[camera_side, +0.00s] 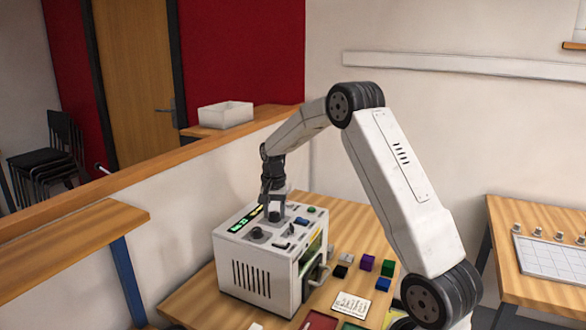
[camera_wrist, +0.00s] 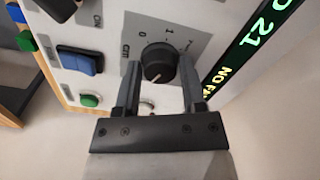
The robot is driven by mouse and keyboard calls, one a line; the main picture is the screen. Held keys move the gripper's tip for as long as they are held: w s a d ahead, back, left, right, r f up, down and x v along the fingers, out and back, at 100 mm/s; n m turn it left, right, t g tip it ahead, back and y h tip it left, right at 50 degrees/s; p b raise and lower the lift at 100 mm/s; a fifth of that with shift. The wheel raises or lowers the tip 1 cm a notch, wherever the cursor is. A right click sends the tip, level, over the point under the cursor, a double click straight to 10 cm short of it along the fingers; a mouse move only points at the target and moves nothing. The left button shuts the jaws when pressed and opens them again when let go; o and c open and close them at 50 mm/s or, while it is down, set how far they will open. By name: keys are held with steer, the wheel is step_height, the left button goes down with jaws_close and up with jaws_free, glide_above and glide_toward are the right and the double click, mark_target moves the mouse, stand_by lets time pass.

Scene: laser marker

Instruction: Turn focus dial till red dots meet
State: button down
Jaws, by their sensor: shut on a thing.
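The laser marker is a white box (camera_side: 238,262) on the wooden table, with its controls on top. My gripper (camera_side: 273,205) points down over the back of that top panel. In the wrist view my gripper (camera_wrist: 159,78) has its two fingers on either side of a round black dial (camera_wrist: 158,62) and is shut on it. The dial has a pale pointer line and a grey plate with 0 and 1 printed round it. A second black dial (camera_side: 257,233) is nearer the front of the panel. I see no red dots in either view.
A lit display (camera_wrist: 250,45) with green and yellow text lies right of the held dial. A blue switch (camera_wrist: 82,62) and a green button (camera_wrist: 89,100) are to its left. Coloured blocks (camera_side: 367,262) lie on the table beside the box.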

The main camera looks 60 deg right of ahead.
mark_target(274, 213)
steer(key=shift+n, duration=1.9)
steer(key=shift+c, duration=0.9)
jaws_free()
steer(key=shift+r, duration=0.1)
steer(key=shift+r, duration=3.9)
steer(key=shift+a, duration=0.1)
